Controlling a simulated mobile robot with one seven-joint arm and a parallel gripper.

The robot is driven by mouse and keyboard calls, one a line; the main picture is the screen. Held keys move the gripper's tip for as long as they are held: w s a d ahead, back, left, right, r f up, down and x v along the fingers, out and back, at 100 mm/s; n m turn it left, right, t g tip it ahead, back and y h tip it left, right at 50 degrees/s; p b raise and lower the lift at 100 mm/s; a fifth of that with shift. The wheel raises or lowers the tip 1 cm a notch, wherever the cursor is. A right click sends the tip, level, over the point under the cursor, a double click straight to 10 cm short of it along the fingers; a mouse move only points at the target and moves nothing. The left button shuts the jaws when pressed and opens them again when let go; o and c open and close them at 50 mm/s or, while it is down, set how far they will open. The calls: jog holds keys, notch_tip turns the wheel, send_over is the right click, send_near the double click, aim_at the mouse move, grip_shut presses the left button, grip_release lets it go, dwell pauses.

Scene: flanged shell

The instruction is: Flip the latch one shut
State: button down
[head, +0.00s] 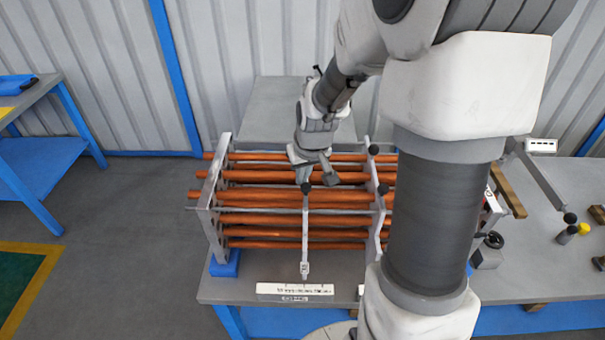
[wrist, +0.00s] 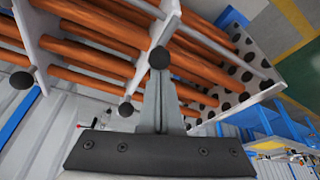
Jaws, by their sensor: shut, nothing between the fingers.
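The flanged shell shows as a rack of orange tubes (head: 265,196) between grey plates. A thin pale lever (head: 305,235) with a black ball knob (head: 306,188) runs across the front of the tubes, its lower end near the table edge. I cannot read which latch is number one. My gripper (head: 307,178) is shut and empty, pointing down just above that knob. In the wrist view, the shut fingers (wrist: 160,100) reach up to a black knob (wrist: 160,57), which overlaps their tips; whether they touch is unclear.
More black knobs (head: 383,189) sit on the plate right of the lever. A white scale plate (head: 295,289) lies at the table's front. The perforated end plate (wrist: 236,70) shows in the wrist view. My arm hides the shell's right part. A grey block (head: 285,100) stands behind.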

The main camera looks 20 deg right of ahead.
jog(key=p+v, duration=0.7)
jog(key=v, duration=1)
jog(key=shift+r, duration=0.15)
jog(key=shift+s, duration=0.15)
